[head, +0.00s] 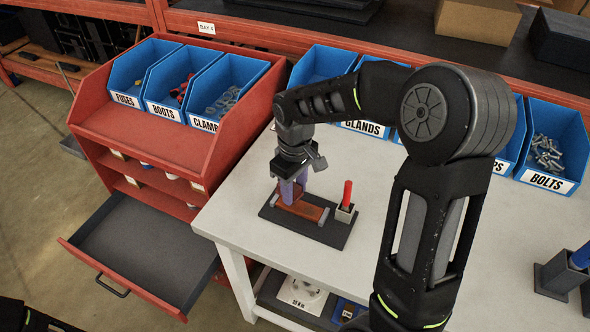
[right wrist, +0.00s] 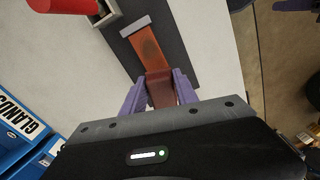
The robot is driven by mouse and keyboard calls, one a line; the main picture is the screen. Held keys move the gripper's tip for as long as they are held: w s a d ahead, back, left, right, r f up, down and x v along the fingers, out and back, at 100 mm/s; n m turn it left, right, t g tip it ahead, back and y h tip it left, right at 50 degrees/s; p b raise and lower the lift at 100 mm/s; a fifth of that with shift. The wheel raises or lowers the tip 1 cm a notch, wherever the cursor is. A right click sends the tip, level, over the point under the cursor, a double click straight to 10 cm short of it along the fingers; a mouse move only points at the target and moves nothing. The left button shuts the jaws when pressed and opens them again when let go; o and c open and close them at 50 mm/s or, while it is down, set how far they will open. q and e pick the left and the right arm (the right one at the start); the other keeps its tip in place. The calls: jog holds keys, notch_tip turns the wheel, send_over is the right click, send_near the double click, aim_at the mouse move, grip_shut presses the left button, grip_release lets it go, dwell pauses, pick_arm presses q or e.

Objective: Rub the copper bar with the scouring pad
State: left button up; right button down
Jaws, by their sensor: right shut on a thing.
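The copper bar (head: 312,211) lies on a dark base plate (head: 335,235) on the light table. In the right wrist view the bar (right wrist: 145,42) shows a dark patch, and a grey block (right wrist: 134,27) sits at its far end. My right gripper (head: 291,192) is over the bar's left part, purple fingers pointing down. It is shut on the dark reddish-brown scouring pad (right wrist: 160,90). The pad is at the bar's near end in that view; I cannot tell whether they touch. A small purple piece (right wrist: 295,5) at that view's top edge looks like my left gripper, mostly cut off.
A red-handled thing (head: 347,193) stands in a small grey holder on the plate's right. Blue bins (head: 548,147) line the table's back. A red cabinet (head: 160,140) stands left with its drawer (head: 145,250) open. A dark grey fixture (head: 562,273) stands at far right.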

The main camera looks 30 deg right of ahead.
notch_tip(320, 180, up, 3)
jog(key=shift+f+p, duration=0.2)
jog(key=shift+p, duration=0.7)
jog(key=shift+s+d+r+p, duration=0.1)
jog(key=shift+d+r+p, duration=0.05)
jog(key=shift+r+p, duration=0.9)
jog(key=shift+r, duration=0.1)
